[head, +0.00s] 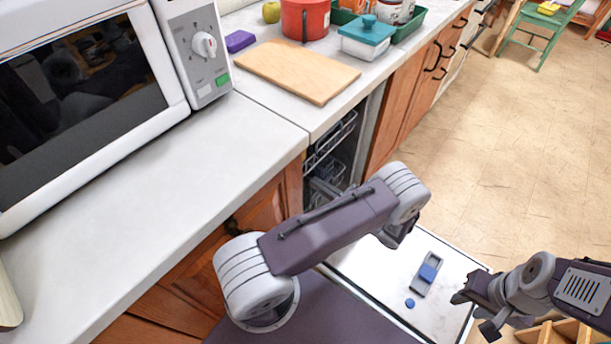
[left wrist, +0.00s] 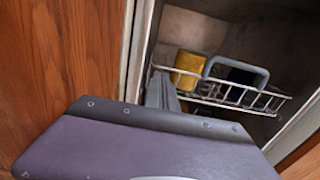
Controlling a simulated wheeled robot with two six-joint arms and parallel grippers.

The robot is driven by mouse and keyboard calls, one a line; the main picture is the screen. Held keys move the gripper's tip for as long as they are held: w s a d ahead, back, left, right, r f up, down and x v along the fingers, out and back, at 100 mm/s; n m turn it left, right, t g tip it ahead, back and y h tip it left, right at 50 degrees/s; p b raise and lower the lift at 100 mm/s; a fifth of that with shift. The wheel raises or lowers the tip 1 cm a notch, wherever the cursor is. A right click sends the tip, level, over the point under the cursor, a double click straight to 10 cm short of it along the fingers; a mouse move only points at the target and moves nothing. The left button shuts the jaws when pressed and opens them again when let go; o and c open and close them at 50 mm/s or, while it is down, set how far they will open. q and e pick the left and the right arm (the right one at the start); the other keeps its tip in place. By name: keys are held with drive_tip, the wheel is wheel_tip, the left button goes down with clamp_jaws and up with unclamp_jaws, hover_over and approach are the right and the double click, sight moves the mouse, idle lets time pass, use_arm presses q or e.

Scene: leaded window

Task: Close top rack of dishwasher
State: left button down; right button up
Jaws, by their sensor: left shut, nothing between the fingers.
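The dishwasher stands open under the counter, its door (head: 385,270) folded down flat. The top rack (head: 332,142) shows as wire rails inside the dark opening in the head view. In the left wrist view the wire rack (left wrist: 235,98) sits within the cavity and holds a yellow cup (left wrist: 188,70) and a grey-rimmed dark item. My left gripper (left wrist: 162,92) is shut and empty, its fingers at the rack's left front; I cannot tell whether they touch it. In the head view my left arm hides these fingers. My right gripper (head: 473,308) is open and empty above the door's right end.
The counter (head: 190,190) overhangs the opening, with a microwave (head: 90,90) and a cutting board (head: 297,70) on it. Wooden cabinets (head: 413,85) flank the dishwasher. A wooden crate (head: 560,332) is at lower right.

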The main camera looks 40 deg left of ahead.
use_arm(q)
drive_tip(key=a, duration=0.5)
drive_tip(key=shift+w+a, duration=0.15)
drive_tip(key=shift+w, duration=0.05)
drive_tip(key=a, duration=0.4)
drive_tip(key=shift+w+a+p, duration=0.2)
drive_tip(key=shift+a+p, duration=0.15)
drive_tip(key=shift+a, duration=0.05)
drive_tip(key=shift+r, duration=0.2)
drive_tip(key=shift+d, duration=0.1)
